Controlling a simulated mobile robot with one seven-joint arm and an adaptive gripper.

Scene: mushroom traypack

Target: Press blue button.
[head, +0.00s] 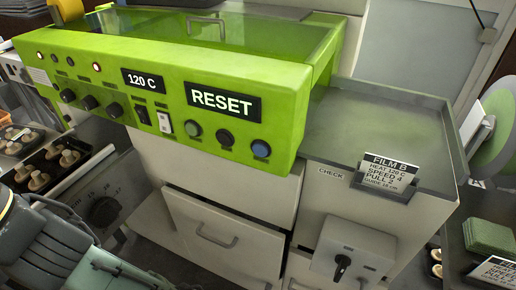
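The blue button (261,148) is a small round button at the right end of the lower row on the front of a green machine (290,95). A black label reading RESET (223,101) is above these buttons. Nothing covers the blue button. Part of my arm (45,245) shows at the lower left, apart from the panel. My gripper's fingertips cannot be made out.
Black knobs (90,102) and switches (165,122) are left of the buttons. A grey metal tray surface (375,115) with a film card (388,172) lies to the right. A switch box (350,255) juts out below. Trays of mushrooms (40,160) stand at left. Space before the button looks clear.

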